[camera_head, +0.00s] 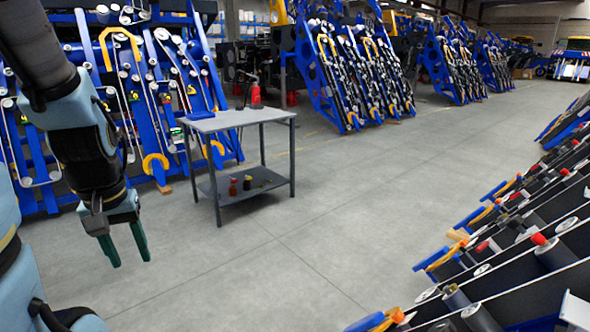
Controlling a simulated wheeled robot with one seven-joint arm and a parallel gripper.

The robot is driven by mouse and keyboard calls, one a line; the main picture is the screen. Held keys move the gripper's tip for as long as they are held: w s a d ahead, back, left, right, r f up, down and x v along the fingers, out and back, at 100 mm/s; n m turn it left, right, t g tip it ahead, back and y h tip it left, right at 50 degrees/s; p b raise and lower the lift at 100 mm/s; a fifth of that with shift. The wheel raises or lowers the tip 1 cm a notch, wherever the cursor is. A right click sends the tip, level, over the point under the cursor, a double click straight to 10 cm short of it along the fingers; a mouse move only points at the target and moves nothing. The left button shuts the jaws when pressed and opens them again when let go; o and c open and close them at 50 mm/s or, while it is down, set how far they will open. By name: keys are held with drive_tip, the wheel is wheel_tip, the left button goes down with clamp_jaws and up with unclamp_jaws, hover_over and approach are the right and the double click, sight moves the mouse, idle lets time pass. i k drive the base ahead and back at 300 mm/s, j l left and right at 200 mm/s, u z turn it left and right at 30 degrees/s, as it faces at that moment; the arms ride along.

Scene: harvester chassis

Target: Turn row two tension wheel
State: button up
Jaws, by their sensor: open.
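My gripper (128,260) hangs at the left with its two dark green fingers pointing down. The fingers are apart with nothing between them, in the air over the bare grey floor. Rows of black bars with rollers, red caps and white discs (567,225) run along the lower right, well away from my gripper. Blue harvester frames (205,75) with belts and round pulleys stand behind my arm at the left. I cannot tell which wheel is the row two tension wheel.
A grey metal table (240,118) stands behind and right of my gripper, with small bottles (240,184) on its lower shelf. More blue frames (345,70) line the back. The middle floor (330,220) is clear.

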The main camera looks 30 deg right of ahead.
sight(515, 222)
drive_tip(key=i+z, duration=0.1)
drive_tip(key=i, duration=0.4)
drive_tip(key=i+j+z, duration=0.1)
drive_tip(key=i, duration=0.45)
drive_tip(key=i+j+z, duration=0.1)
drive_tip(key=i, duration=0.4)
drive_tip(key=i+j+z, duration=0.15)
drive_tip(key=i, duration=0.35)
drive_tip(key=i+l+z, duration=0.2)
drive_tip(key=i+z, duration=0.6)
drive_tip(key=i, duration=0.15)
drive_tip(key=i+j+z, duration=0.1)
drive_tip(key=i+z, duration=0.3)
drive_tip(key=i+j+z, duration=0.3)
drive_tip(key=i+z, duration=0.45)
drive_tip(key=i, duration=0.3)
drive_tip(key=i+z, duration=0.35)
drive_tip(key=i, duration=0.2)
drive_tip(key=i+j+z, duration=0.3)
drive_tip(key=i, duration=0.25)
